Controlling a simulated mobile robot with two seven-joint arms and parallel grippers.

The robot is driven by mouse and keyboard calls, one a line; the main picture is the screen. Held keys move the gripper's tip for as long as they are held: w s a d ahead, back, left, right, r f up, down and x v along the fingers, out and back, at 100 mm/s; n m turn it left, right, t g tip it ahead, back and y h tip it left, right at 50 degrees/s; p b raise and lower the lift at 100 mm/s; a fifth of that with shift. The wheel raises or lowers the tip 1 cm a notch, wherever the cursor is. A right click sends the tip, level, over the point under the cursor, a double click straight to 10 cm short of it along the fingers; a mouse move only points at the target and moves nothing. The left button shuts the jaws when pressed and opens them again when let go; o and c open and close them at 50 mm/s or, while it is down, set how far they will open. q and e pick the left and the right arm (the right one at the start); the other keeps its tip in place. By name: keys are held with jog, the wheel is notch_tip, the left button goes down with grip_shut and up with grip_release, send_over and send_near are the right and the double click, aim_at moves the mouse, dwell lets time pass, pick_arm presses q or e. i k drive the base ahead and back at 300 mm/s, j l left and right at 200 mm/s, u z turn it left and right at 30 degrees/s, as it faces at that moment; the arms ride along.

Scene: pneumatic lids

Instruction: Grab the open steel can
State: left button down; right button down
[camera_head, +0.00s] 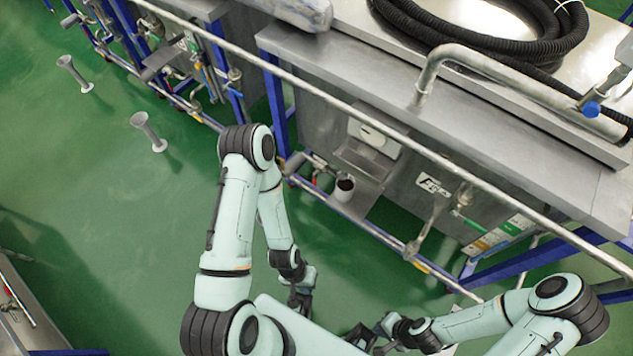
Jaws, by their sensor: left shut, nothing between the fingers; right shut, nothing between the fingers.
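The open steel can (343,193) is a small pale cylinder with a dark inside. It stands upright on a small metal shelf (363,204) at the front of the steel machine, below a light box. My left gripper (300,303) is below and to the left of the can in the picture, apart from it, shut and empty. My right gripper (360,337) is near the bottom edge, also apart from the can, shut and empty. Its fingertips are small and hard to make out.
A long metal rail (395,133) runs diagonally in front of the machine (412,178), and a lower pipe (375,235) runs below the shelf. A black coiled hose (455,35) lies on top. Green floor (110,200) is open at the left, with two small posts.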

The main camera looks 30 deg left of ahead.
aim_at(345, 189)
jog(key=u, duration=0.7)
jog(key=i+j+u, duration=0.1)
jog(key=i+u, duration=0.25)
jog(key=i+j+u, duration=0.1)
jog(key=u, duration=0.25)
jog(key=i+l, duration=0.05)
jog(key=i, duration=0.05)
